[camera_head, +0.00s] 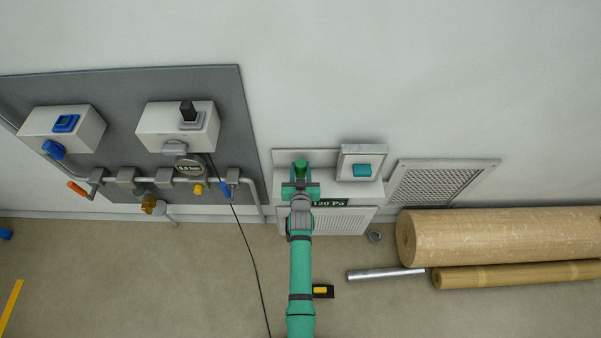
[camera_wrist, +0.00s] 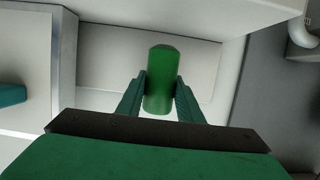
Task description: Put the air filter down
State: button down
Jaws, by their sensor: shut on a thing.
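My gripper (camera_head: 301,182) is at the wall, over the top of the white box with the "120 Pa" display (camera_head: 343,203). In the wrist view my gripper (camera_wrist: 160,98) is shut on a dark green, rounded upright piece, taken as the air filter (camera_wrist: 160,65). Its green top also shows in the head view (camera_head: 301,166). A pale flat surface lies behind it. I cannot tell whether the green piece is the whole filter or its handle, or whether it touches the box.
Right of my gripper, a white square frame with a teal block (camera_head: 362,170) stands close by. A wall grille (camera_head: 440,184) and brown rolls (camera_head: 500,236) are further right. A grey panel with pipes (camera_head: 120,135) is on the left. A metal tube (camera_head: 385,274) lies on the floor.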

aim_at(301, 177)
jog(key=shift+f, duration=1.45)
jog(key=shift+f, duration=0.3)
jog(key=c, duration=1.2)
grip_release()
